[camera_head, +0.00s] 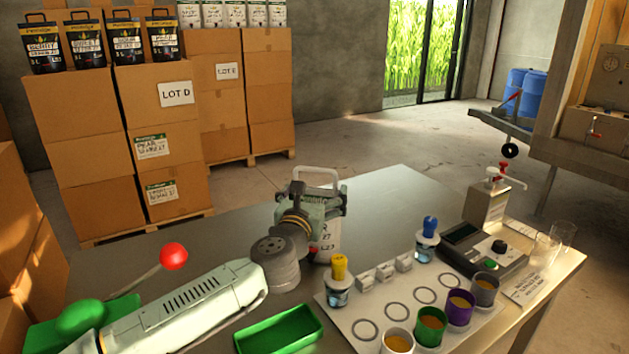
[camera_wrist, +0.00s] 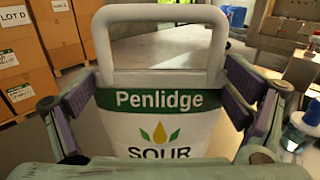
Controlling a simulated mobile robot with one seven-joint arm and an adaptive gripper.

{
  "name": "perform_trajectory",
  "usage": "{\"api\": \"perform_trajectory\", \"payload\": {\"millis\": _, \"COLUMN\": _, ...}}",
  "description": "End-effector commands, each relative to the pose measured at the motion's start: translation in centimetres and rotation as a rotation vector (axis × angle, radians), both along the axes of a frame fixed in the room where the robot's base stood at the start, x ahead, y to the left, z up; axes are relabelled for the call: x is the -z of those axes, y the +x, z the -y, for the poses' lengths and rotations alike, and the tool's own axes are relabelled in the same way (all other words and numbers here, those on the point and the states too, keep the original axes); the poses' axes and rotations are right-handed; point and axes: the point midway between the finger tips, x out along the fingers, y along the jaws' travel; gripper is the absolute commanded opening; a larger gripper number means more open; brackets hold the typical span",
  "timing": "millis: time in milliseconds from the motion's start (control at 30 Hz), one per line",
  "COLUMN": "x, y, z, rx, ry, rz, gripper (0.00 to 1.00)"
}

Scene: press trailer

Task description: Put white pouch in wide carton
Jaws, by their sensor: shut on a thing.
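The white pouch (camera_head: 329,243) has a loop handle and a green band. It is upright at the middle of the metal table, partly hidden behind my gripper (camera_head: 312,200). In the wrist view the pouch (camera_wrist: 160,125) reads "Penlidge" and "SOUR", with my gripper's fingers pressed against its two sides. Whether its base touches the table is hidden. Several brown cartons are stacked on pallets at the back left, one labelled LOT D (camera_head: 155,95); I cannot tell which one is the wide carton.
Black pouches (camera_head: 88,42) and white pouches (camera_head: 235,14) stand on the stacks. On the table are a green tray (camera_head: 279,331), a white board (camera_head: 372,318) with cups, bottles and a dark device (camera_head: 478,248). The table's far part is clear.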

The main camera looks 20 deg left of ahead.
Motion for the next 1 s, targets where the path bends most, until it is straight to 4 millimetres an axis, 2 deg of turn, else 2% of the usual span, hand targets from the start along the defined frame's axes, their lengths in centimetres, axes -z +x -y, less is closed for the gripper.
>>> {"api": "perform_trajectory", "payload": {"millis": 400, "x": 0.2, "y": 0.0, "z": 0.0, "rx": 0.0, "ry": 0.004, "rz": 0.005, "gripper": 0.32}}
{"api": "perform_trajectory", "payload": {"millis": 433, "x": 0.4, "y": 0.0, "z": 0.0, "rx": 0.0, "ry": 0.001, "rz": 0.0, "gripper": 0.95}}
{"api": "perform_trajectory", "payload": {"millis": 500, "x": 0.3, "y": 0.0, "z": 0.0, "rx": 0.0, "ry": 0.001, "rz": 0.0, "gripper": 1.0}}
{"api": "perform_trajectory", "payload": {"millis": 900, "x": -0.1, "y": 0.0, "z": 0.0, "rx": -0.001, "ry": 0.0, "rz": 0.0, "gripper": 1.0}}
{"api": "perform_trajectory", "payload": {"millis": 1000, "x": 0.2, "y": -1.1, "z": -0.1, "rx": -0.003, "ry": 0.002, "rz": 0.001, "gripper": 1.0}}
